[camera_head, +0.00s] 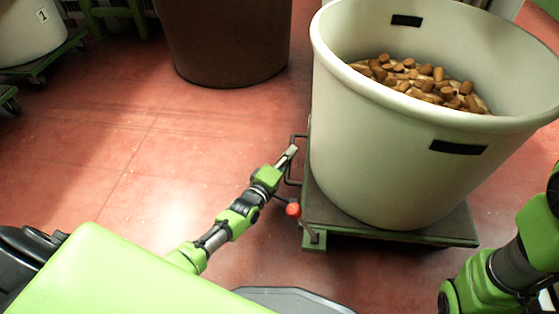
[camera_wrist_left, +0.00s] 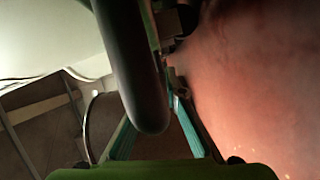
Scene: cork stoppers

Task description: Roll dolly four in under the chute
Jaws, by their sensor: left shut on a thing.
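A green dolly (camera_head: 340,223) carries a large cream bin (camera_head: 385,150) partly filled with cork stoppers (camera_head: 425,80). A dark bar handle (camera_head: 293,182) stands up at its left side, with a red knob (camera_head: 293,209) low beside it. My left gripper (camera_head: 290,152) is shut on the handle; in the left wrist view the dark bar (camera_wrist_left: 135,65) passes between the fingers. No number shows on this bin or dolly, so I cannot tell which one it is. I see no chute. My right arm is at lower right, its gripper outside the picture.
A dark brown tub (camera_head: 225,40) stands on the floor behind and left of the dolly. Another cream bin marked 1 (camera_head: 25,35) sits on a green dolly (camera_head: 42,66) at far left. The red floor (camera_head: 150,140) between is clear.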

